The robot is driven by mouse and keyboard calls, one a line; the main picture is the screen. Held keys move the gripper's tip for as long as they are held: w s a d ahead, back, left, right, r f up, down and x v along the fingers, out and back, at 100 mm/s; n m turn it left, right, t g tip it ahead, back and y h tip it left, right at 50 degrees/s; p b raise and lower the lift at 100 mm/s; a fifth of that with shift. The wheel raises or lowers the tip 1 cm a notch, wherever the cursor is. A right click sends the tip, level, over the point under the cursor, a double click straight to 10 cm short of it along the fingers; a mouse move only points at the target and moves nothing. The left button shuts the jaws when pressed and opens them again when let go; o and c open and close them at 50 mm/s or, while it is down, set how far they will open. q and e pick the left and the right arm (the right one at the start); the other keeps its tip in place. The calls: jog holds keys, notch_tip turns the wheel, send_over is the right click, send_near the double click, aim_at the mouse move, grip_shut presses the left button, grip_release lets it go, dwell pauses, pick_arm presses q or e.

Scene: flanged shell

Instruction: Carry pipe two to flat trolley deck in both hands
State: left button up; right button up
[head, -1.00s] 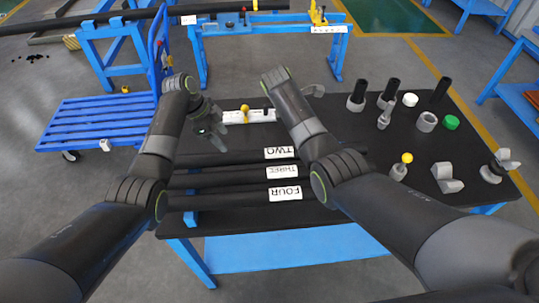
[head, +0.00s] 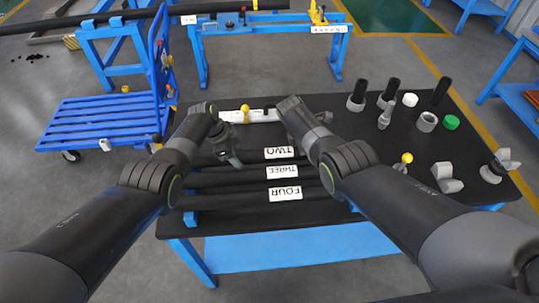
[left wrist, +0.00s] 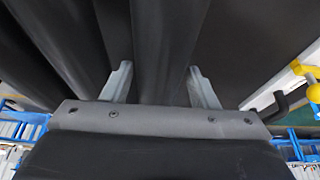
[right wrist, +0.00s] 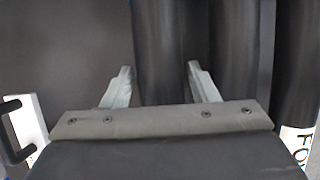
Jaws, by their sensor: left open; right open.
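Pipe two (head: 258,156) is a long black pipe with a white TWO label (head: 279,152), lying along the black table. My left gripper (head: 232,158) is open at its left part; in the left wrist view pipe two (left wrist: 168,45) runs between the spread fingers (left wrist: 160,78). My right gripper is hidden behind its own arm in the head view. In the right wrist view its fingers (right wrist: 160,82) are open, with pipe two (right wrist: 163,45) between them. The flat trolley deck (head: 98,122) is blue, slatted and empty, at the left.
Pipe three (head: 235,179) and pipe four (head: 235,197) lie parallel on the near side of pipe two. A white fixture with a yellow knob (head: 245,113) lies just beyond. Several fittings, including a green cap (head: 451,122), stand on the table's right.

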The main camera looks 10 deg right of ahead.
pick_arm(q)
jog(key=shift+c, duration=0.3)
pick_arm(e)
jog(key=shift+c, duration=0.3)
pick_arm(q)
grip_shut()
pick_arm(e)
grip_shut()
pick_arm(q)
jog(key=shift+r, duration=0.1)
